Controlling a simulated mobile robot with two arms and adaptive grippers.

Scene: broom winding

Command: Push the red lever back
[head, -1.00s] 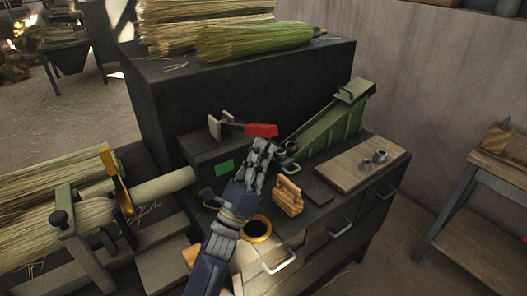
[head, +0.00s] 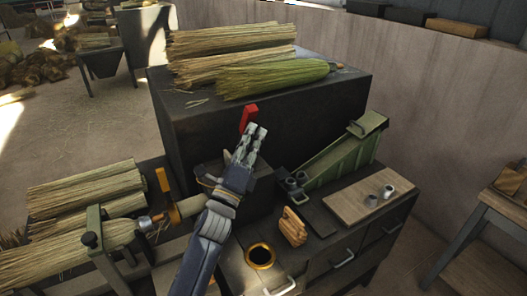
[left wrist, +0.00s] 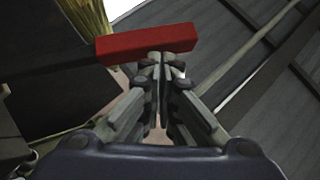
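The red lever (head: 248,117) stands steeply up against the front of the dark cabinet, above the machine box. My left gripper (head: 257,131) is just below and to the right of its red handle, fingertips close against it. In the left wrist view the red handle (left wrist: 146,43) lies across just beyond the fingertips (left wrist: 162,58). The fingertips are together with nothing seen between them; whether they touch the handle is hard to tell. My forearm hides most of the machine box and the lever's lower part. My right gripper is not in view.
Straw bundles (head: 230,45) lie on the cabinet (head: 310,105). On the bench to the right are a green sloped guide (head: 345,155), a wooden board (head: 365,192) with metal cups, and a wooden block (head: 292,227). A clamped broom (head: 70,250) is at left.

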